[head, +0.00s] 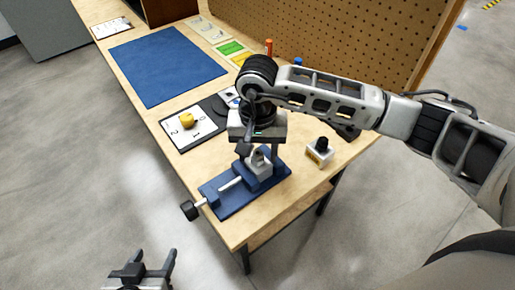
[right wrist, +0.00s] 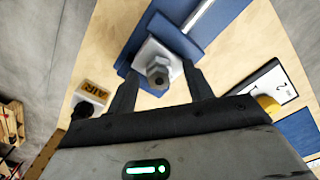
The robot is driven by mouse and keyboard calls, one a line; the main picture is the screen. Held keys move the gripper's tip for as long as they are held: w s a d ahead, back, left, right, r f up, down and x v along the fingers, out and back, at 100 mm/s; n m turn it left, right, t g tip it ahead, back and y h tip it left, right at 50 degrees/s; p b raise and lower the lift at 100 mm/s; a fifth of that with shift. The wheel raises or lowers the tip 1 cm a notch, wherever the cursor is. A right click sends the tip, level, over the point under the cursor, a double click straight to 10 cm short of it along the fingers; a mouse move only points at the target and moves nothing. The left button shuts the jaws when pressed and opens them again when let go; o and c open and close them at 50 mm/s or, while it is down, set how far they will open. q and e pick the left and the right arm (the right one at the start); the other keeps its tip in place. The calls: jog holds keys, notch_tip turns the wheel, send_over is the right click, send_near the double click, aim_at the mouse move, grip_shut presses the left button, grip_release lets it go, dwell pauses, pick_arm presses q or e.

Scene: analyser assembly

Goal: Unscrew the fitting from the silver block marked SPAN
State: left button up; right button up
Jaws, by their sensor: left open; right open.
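A silver block (head: 262,163) sits in the jaws of a blue vise (head: 225,203) near the table's front corner. It also shows in the right wrist view (right wrist: 146,52), with a grey hex fitting (right wrist: 158,72) on it, facing the camera. No SPAN marking is readable on it. My right gripper (head: 258,150) is open above the vise. In the right wrist view its fingers (right wrist: 160,76) are on either side of the fitting, with gaps visible. In the head view the gripper mostly hides the fitting. My left gripper (head: 155,257) is open and empty, off the table at lower left.
A white block marked AIR (right wrist: 92,92) with a black top stands right of the vise (head: 320,153). A numbered card (head: 195,133) with a yellow piece (head: 186,119) lies behind the vise. A blue mat (head: 168,65) is clear. A pegboard (head: 340,35) rises at the back.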

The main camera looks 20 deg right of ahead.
jog(key=c, duration=1.1)
jog(key=shift+o, duration=0.2)
jog(key=shift+f+n+b, duration=0.2)
jog(key=shift+n+b, duration=0.3)
jog(key=shift+b, duration=0.25)
jog(key=shift+n+b, duration=1.1)
jog(key=shift+n, duration=0.1)
pick_arm(q)
notch_tip(320, 180, down, 2)
jog(key=shift+f, duration=0.2)
pick_arm(e)
jog(key=shift+a+r+n, duration=0.1)
jog(key=shift+r+n, duration=0.15)
jog(key=shift+n, duration=0.05)
